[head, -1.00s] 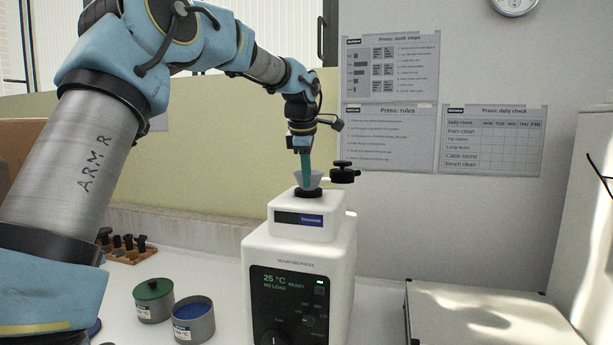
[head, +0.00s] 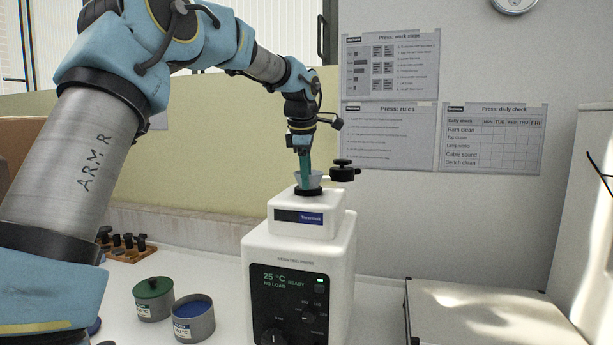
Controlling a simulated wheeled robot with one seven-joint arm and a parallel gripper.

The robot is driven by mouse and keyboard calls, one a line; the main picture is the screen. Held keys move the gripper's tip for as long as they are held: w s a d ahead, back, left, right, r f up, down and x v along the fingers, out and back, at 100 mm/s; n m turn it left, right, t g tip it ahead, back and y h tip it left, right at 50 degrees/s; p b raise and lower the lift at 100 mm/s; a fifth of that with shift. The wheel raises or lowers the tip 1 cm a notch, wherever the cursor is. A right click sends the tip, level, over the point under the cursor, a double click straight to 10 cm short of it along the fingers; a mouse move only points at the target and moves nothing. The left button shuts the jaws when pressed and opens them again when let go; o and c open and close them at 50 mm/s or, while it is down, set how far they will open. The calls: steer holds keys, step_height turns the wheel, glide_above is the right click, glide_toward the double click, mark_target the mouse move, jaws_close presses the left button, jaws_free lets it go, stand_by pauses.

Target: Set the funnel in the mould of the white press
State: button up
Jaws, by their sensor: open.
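The white press (head: 300,262) stands on the bench with a dark display panel reading 25 °C, READY, NO LOAD. The dark ring of its mould (head: 308,192) is on top. The pale, translucent funnel (head: 309,181) sits upright at the mould opening; whether its stem is fully inside is hidden. My gripper (head: 305,168) points down at the funnel from above, with its teal fingers at the funnel's rim. The fingers are open, though the gap between them does not show from this side.
A black knobbed closure (head: 344,171) sits at the right of the press top, close to my gripper. A green-lidded tin (head: 153,299) and an open tin of blue material (head: 193,318) stand left of the press. A rack of dark-handled pieces (head: 126,247) is farther back.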

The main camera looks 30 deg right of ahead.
steer(key=b+v, duration=0.2)
steer(key=v, duration=0.9)
steer(key=w+a+f+m+y, duration=0.2)
steer(key=a+f+m, duration=0.5)
steer(key=a+f, duration=1.2)
steer(key=s+a+f+m, duration=0.1)
steer(key=s+a+f, duration=0.3)
steer(key=a, duration=0.3)
steer(key=s+a+f+m+g, duration=0.1)
steer(key=s+a+f+m, duration=0.1)
steer(key=s+a+f, duration=0.3)
steer(key=s+a+f+m, duration=0.2)
steer(key=s+a+f, duration=0.2)
steer(key=s+a, duration=0.3)
steer(key=a, duration=0.2)
steer(key=shift+a+f+g, duration=0.25)
steer(key=shift+f+g, duration=0.05)
